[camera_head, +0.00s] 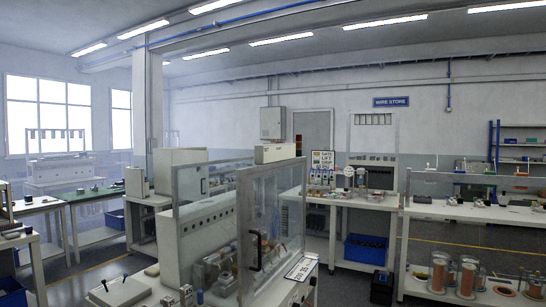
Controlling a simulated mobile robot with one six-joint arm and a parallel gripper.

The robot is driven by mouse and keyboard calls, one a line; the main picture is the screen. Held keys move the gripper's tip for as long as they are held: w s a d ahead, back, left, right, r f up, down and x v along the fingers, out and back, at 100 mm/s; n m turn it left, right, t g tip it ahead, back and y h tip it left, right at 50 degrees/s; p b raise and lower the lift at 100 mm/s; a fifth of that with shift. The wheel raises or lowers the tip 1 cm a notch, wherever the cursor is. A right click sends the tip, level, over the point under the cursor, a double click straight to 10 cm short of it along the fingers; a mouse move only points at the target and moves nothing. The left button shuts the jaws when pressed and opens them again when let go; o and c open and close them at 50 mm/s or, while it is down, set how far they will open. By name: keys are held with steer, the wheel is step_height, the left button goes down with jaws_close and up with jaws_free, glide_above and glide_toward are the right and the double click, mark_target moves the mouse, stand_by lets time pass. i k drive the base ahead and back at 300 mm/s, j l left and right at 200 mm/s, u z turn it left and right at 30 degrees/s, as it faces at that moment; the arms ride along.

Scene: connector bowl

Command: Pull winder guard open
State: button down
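The winder guard (271,213) is a clear panel in a pale metal frame, standing on the bench in the middle of the view. A dark upright handle (256,250) sits on its face near the left side. Behind the panel stands the pale winder housing (205,240) with a row of round holes. Small parts show blurred through the clear panel. I cannot tell from this view how far the guard stands open. My gripper is not in view.
The winder's bench (150,291) fills the lower middle. A blue bin (365,248) sits under the back bench, with a black box (382,287) on the floor. Copper-coloured spools (438,272) stand low at right. Open floor (345,290) lies right of the winder.

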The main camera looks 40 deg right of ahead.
mark_target(248, 232)
steer(key=z, duration=1.25)
steer(key=i+l+u, duration=0.1)
steer(key=i+l, duration=0.15)
steer(key=i, duration=0.25)
steer(key=i+l+u, duration=0.1)
steer(key=i+l, duration=0.2)
steer(key=i, duration=0.2)
steer(key=i+l, duration=0.35)
steer(key=i+j+u, duration=0.05)
steer(key=i, duration=0.05)
